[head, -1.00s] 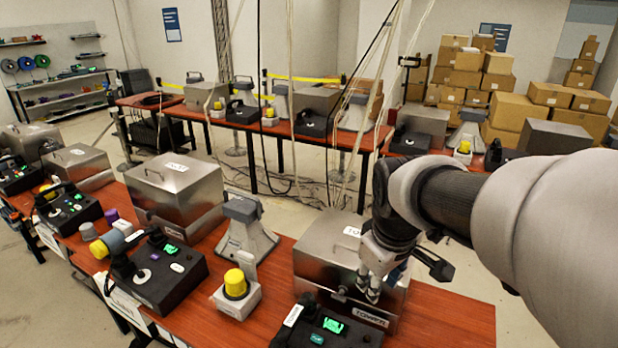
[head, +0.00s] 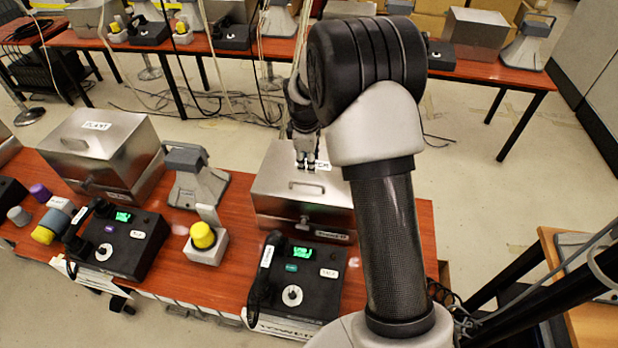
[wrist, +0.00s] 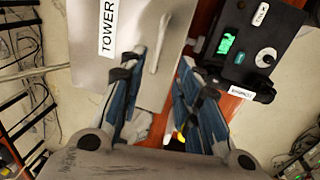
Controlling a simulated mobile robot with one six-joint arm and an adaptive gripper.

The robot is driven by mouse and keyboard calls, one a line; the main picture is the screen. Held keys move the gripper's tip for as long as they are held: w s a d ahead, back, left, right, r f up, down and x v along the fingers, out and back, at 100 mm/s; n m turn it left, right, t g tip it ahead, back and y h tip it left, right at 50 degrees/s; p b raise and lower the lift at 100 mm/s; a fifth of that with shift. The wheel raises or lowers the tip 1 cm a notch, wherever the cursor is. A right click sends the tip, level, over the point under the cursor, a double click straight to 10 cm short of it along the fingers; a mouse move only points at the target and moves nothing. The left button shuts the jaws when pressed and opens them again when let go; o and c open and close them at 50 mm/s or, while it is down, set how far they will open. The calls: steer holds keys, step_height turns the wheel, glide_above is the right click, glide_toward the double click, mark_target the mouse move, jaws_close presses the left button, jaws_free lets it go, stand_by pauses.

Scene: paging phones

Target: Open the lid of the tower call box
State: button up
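The tower call box (head: 275,200) is a silvery metal box on the red-brown table, with its lid (head: 285,168) shut. A bar handle (head: 306,187) is on the lid top and a latch is on the front. My gripper (head: 306,164) is over the lid, by the partly hidden name label, just behind the handle in the head view. In the wrist view my gripper (wrist: 160,80) has its two blue-padded fingers apart with nothing between them. The lid handle (wrist: 159,45) lies just beyond the fingertips, and the TOWER label (wrist: 108,25) is left of it. Contact cannot be told.
A black phone unit (head: 300,280) with a green screen stands in front of the box. A yellow-capped beacon (head: 202,238) and a grey horn (head: 195,180) stand left, beside another metal box (head: 95,150). A second long table (head: 490,72) is behind.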

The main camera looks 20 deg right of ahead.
mark_target(310, 184)
steer(key=f, duration=0.4)
steer(key=w+f, duration=0.1)
steer(key=f, duration=0.2)
steer(key=w+d+f, duration=0.1)
steer(key=f, duration=0.3)
steer(key=shift+d+f, duration=0.1)
steer(key=shift+f, duration=0.2)
jaws_close()
